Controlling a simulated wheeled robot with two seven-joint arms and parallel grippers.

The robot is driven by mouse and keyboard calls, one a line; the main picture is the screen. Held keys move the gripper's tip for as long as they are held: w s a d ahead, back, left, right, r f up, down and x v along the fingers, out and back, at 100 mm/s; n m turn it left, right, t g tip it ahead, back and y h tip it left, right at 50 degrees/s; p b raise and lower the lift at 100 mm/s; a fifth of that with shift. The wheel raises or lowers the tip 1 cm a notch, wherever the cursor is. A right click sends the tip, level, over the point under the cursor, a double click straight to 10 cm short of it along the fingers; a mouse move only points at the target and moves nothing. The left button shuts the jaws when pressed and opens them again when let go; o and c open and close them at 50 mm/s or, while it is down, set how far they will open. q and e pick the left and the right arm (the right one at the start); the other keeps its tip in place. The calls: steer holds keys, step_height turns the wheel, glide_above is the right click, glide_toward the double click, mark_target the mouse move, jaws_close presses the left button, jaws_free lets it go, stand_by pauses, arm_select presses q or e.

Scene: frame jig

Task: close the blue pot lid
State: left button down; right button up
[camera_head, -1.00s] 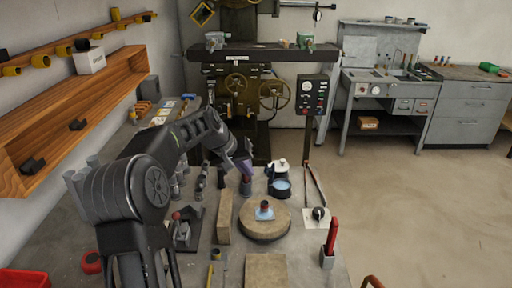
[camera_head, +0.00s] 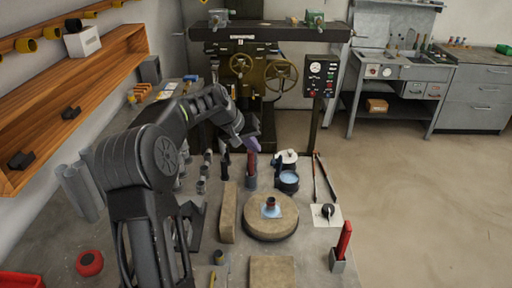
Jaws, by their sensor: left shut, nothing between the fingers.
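A small dark pot with a light blue inside (camera_head: 288,181) stands open near the far right of the workbench. A pale, whitish round piece (camera_head: 287,156) shows just behind it. I cannot tell whether it is the raised lid or a second pot. My left gripper (camera_head: 251,144), with purplish fingertips, is shut and empty. It is up and to the left of the pot in the picture, apart from it, above a red-topped grey holder. My right gripper is not in view.
A round stone slab (camera_head: 271,226) with a small pot on a blue cloth lies in front. A long block (camera_head: 229,212) is left of it. Tongs (camera_head: 325,180) and a red-handled tool (camera_head: 344,241) are on the right. A machine stands behind.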

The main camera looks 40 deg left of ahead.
arm_select(q)
steer(key=p+x, duration=0.2)
steer(key=x, duration=0.6)
steer(key=shift+f, duration=0.2)
